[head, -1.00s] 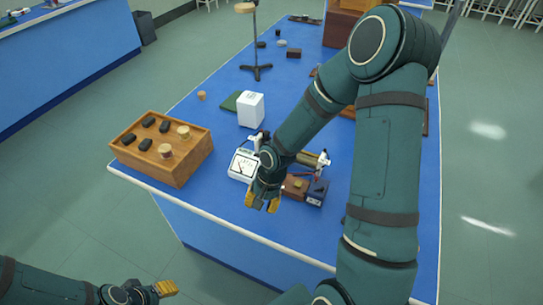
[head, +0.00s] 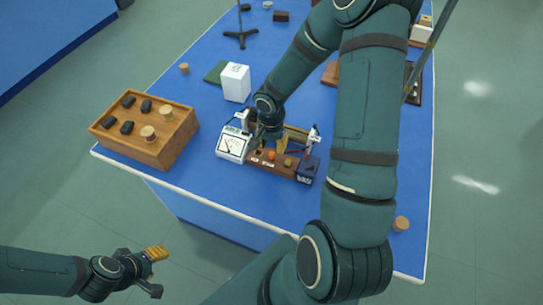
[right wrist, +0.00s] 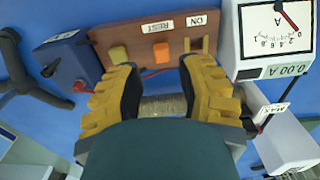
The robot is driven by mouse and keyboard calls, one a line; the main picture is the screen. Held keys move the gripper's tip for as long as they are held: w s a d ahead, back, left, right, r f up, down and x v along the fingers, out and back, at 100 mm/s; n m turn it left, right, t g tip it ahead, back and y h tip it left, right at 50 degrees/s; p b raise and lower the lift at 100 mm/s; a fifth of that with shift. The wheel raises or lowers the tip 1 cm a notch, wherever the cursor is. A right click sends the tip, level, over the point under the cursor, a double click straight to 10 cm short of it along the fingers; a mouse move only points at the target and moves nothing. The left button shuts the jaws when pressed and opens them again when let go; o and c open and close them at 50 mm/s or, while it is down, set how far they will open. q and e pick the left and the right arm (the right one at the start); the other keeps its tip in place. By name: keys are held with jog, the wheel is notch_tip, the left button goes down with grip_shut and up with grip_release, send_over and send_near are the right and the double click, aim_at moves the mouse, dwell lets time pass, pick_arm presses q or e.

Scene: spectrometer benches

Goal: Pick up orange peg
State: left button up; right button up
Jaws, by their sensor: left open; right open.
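The orange peg (right wrist: 161,52) stands in a brown wooden block (right wrist: 140,38) between a yellowish knob (right wrist: 119,54) and a small brass fork-like part, just below the REST label. In the head view the orange peg (head: 271,155) shows small on the block's top (head: 268,163). My right gripper (right wrist: 157,68) is open, its two yellow-padded fingers on either side of the peg in the picture and apart from it. In the head view my right gripper (head: 268,138) is over the block, partly hidden by its own arm. My left gripper (head: 156,272) is open and empty, off the table at lower left.
A white ammeter (head: 232,144) stands close left of the block, and a dark blue box (head: 308,169) close right. A brass tube (head: 296,135) lies behind. A wooden tray (head: 148,150) with weights and a white box (head: 236,82) stand to the left.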

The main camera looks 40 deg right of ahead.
aim_at(272, 154)
jog(key=shift+w+d+f, duration=0.1)
jog(key=shift+d+f, duration=0.05)
jog(key=shift+f, duration=1.4)
jog(key=shift+w+d+f, duration=0.1)
jog(key=shift+f, duration=1.4)
grip_shut()
